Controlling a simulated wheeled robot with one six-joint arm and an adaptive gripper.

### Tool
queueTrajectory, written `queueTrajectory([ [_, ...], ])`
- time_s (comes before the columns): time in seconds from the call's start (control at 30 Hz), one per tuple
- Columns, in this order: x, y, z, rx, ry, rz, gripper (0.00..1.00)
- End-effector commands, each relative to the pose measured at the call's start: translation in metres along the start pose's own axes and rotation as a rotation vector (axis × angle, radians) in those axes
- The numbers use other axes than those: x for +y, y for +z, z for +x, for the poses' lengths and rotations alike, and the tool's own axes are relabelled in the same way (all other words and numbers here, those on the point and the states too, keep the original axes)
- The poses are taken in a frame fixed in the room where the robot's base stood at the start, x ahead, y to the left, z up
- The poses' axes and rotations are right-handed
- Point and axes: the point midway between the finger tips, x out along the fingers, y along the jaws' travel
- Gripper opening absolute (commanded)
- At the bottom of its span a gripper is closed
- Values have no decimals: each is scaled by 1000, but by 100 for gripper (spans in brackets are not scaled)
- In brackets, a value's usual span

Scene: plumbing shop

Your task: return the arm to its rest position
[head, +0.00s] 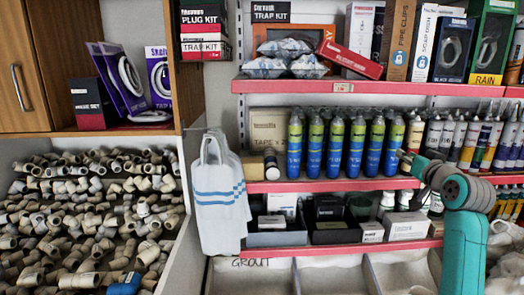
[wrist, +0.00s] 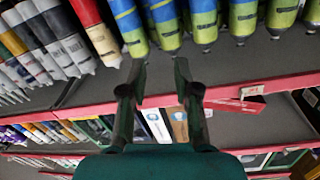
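My arm, teal with grey joints, reaches up at the right of the head view. Its gripper (head: 404,156) is small there, by the right end of the row of blue and green canisters (head: 335,145). In the wrist view my gripper (wrist: 158,68) has its two dark fingers spread apart, with nothing between them. That view looks upside down. Canisters (wrist: 165,22) show just past the fingertips; I cannot tell whether any touch.
Red-edged shelves (head: 340,185) run close to my gripper, with tubes (head: 480,140) crowded on the right. A white bag (head: 218,195) hangs at the left end. A bin of pipe fittings (head: 85,215) fills the lower left. Boxed goods (head: 365,35) stand on the top shelf.

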Motion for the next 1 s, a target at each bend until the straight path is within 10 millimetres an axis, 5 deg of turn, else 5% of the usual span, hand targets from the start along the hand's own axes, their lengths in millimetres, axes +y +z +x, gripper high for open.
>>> queueTrajectory([
  [0.1,0,64,-7,-15,12,12,31],
  [0.5,-9,242,-68,-49,52,24,31],
  [1.0,-34,406,-207,-97,86,-4,31],
])
